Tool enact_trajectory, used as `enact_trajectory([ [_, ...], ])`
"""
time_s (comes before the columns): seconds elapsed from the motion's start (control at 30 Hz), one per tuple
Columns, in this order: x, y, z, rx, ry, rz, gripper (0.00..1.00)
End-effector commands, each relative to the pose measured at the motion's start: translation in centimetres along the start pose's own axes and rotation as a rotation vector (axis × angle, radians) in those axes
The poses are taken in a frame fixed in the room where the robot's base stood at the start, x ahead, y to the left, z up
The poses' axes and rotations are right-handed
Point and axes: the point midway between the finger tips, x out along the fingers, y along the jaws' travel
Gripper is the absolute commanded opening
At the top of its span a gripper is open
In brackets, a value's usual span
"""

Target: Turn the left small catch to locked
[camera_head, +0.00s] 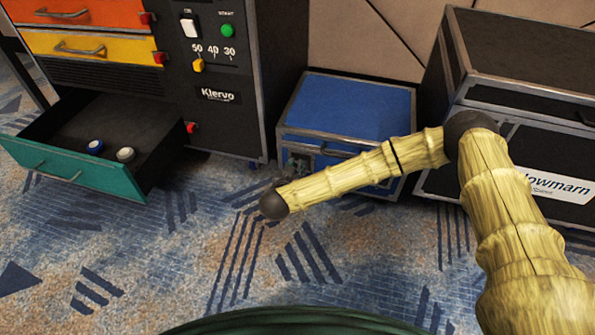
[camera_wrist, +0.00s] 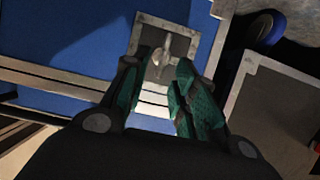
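The left small catch (camera_wrist: 160,54) is a grey metal turn-piece on a square plate on the front of the blue case (camera_head: 349,107). In the wrist view its turn-piece stands between and just beyond my fingertips, its long side running roughly up and down the picture. My gripper (camera_wrist: 161,64) is open, with a gap between its teal-padded fingers and no clear contact with the catch. In the head view the catch plate (camera_head: 298,162) is at the case's left front, small and partly hidden by my gripper and arm.
A black cabinet (camera_head: 232,125) stands left of the case, its teal drawer (camera_head: 75,166) pulled out with two small round things inside. A larger black case (camera_head: 520,80) stands right. Patterned carpet in front is clear.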

Motion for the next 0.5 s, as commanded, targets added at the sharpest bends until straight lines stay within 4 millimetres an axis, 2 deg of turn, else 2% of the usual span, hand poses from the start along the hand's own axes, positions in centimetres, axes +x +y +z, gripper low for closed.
enact_trajectory([
  [0.2, 1.7, -0.1, 0.1, 0.001, 0.0, -0.001, 0.28],
  [0.5, 2.0, 0.0, 0.0, -0.001, 0.0, -0.001, 0.28],
])
